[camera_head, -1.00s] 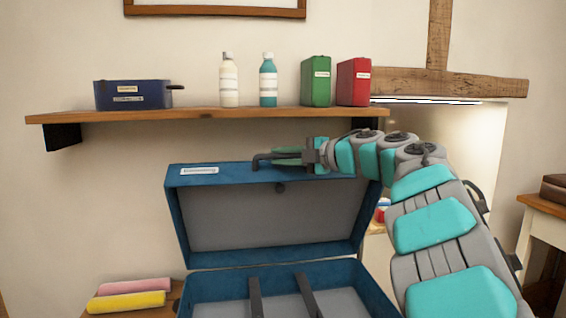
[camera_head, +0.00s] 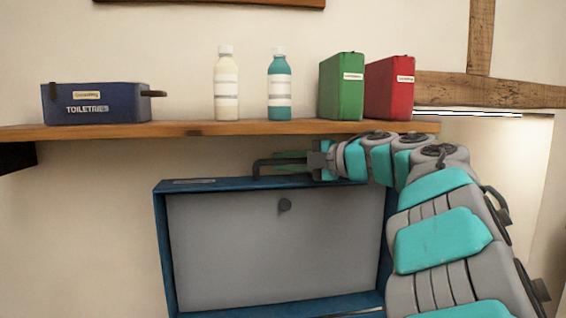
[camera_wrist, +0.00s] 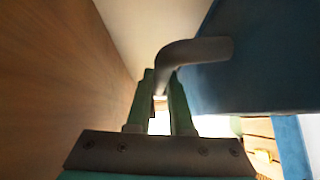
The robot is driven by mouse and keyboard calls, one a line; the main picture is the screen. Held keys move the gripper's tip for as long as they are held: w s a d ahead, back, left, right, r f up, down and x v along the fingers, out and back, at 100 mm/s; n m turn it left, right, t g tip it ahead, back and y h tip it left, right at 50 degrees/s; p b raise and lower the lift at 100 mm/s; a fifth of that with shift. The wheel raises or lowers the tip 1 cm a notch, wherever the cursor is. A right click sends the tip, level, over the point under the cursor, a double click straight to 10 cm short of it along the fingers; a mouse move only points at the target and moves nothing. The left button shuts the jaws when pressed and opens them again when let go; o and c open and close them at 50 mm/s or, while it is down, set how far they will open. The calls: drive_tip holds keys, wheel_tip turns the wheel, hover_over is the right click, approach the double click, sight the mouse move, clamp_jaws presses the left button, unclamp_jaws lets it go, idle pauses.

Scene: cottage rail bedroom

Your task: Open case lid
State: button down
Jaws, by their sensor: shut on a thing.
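The blue case lid (camera_head: 162,250) stands raised, close to upright, with its grey inner side facing me. Its top edge is just below the wall shelf. My gripper (camera_head: 280,162) is at the lid's top edge, shut on the dark lid handle (camera_head: 257,168). In the wrist view, my green fingers (camera_wrist: 160,105) close around one end of the bent handle (camera_wrist: 198,50), beside the blue lid (camera_wrist: 265,60). The lower part of the case is out of the head view now.
The wooden shelf (camera_head: 180,129) runs right above my gripper, with little room between. On it are a toiletries box (camera_head: 95,103), a white bottle (camera_head: 227,85), a teal bottle (camera_head: 279,85), a green box (camera_head: 341,87) and a red box (camera_head: 389,88).

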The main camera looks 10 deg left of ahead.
drive_tip(key=shift+w, duration=0.25)
drive_tip(key=c, duration=0.8)
unclamp_jaws()
drive_tip(key=v, duration=0.7)
drive_tip(key=shift+s+d+b, duration=0.3)
drive_tip(key=shift+d, duration=0.05)
